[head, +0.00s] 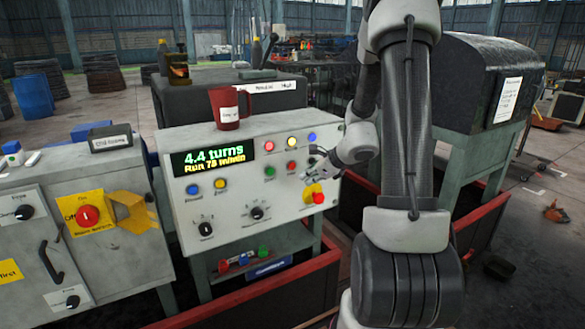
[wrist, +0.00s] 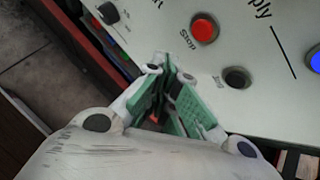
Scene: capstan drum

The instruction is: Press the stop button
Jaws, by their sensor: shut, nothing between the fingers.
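In the wrist view a round red button (wrist: 204,28) labelled "Stop" sits on a pale panel, above and to the right of my fingertips. My gripper (wrist: 168,76) is shut and empty, its green-padded fingers below and left of the button; no contact with it is seen. In the head view my gripper (head: 312,178) is in front of the right part of the control panel (head: 180,218). A red button (head: 292,167) shows just left of it, but its small label is unreadable there. The display (head: 213,158) reads "4.4 turns" and a run speed.
A red mushroom button on yellow (head: 317,197) is just below my gripper. A green button (head: 270,172) is to its left. A dark round fitting (wrist: 237,77) lies right of my fingers. A red mug (head: 229,108) stands atop the panel; a red-knobbed cabinet (head: 87,216) is left.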

